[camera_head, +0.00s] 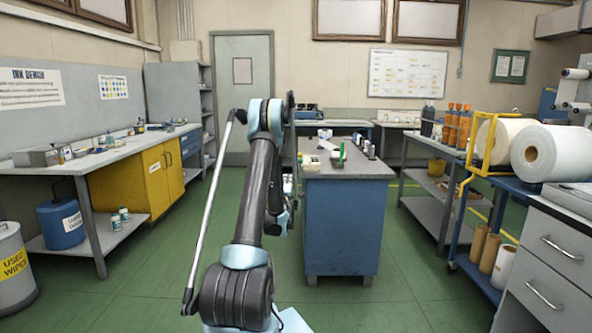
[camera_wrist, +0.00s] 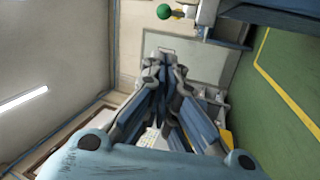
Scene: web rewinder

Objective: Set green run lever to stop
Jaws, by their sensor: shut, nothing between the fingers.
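A round green knob (camera_wrist: 164,12) shows at the top edge of the wrist view, with a short yellowish part beside it. It looks like the lever's knob, but most of its body is outside the frame. My gripper (camera_wrist: 166,60) is shut and empty below it in that view, with a gap between the fingertips and the knob. In the head view my arm stands left of the blue cabinet, and my fingers cannot be made out. A small green upright item (camera_head: 342,152) stands on that cabinet; I cannot tell whether it is the same knob.
The blue cabinet (camera_head: 343,230) has a grey top with several small items. A workbench with a yellow cupboard (camera_head: 165,178) stands at the left. A blue cart with large rolls (camera_head: 552,152) and grey drawers (camera_head: 548,265) stand at the right. Green floor is open between them.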

